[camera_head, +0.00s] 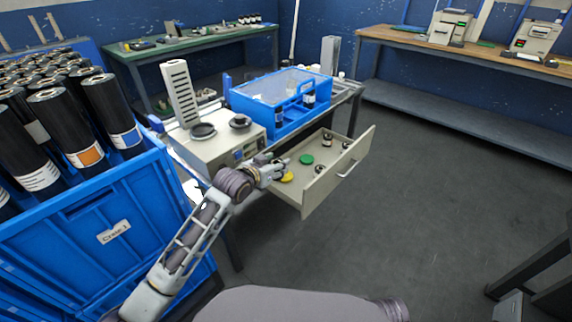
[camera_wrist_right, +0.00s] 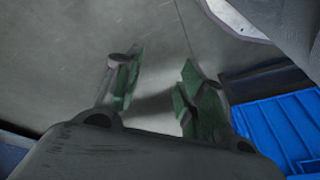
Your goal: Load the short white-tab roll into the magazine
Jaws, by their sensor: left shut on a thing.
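Tall black rolls (camera_head: 108,100) stand in a blue crate (camera_head: 75,215) at the left of the head view, several with white tabs and one with an orange tab; I cannot tell which is the short white-tab roll. The wrapper machine (camera_head: 215,148) with a tilted slotted tower (camera_head: 179,92) stands beside the crate; I cannot tell which part is the magazine. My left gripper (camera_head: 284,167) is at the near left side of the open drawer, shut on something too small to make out. My right gripper (camera_wrist_right: 155,90) is open in the right wrist view, nothing between its green-padded fingers.
The drawer (camera_head: 318,196) is pulled out and holds a green disc (camera_head: 306,160), a yellow disc (camera_head: 286,177) and small dark pieces. A blue clear-lidded box (camera_head: 282,98) stands behind the machine. Benches line the walls.

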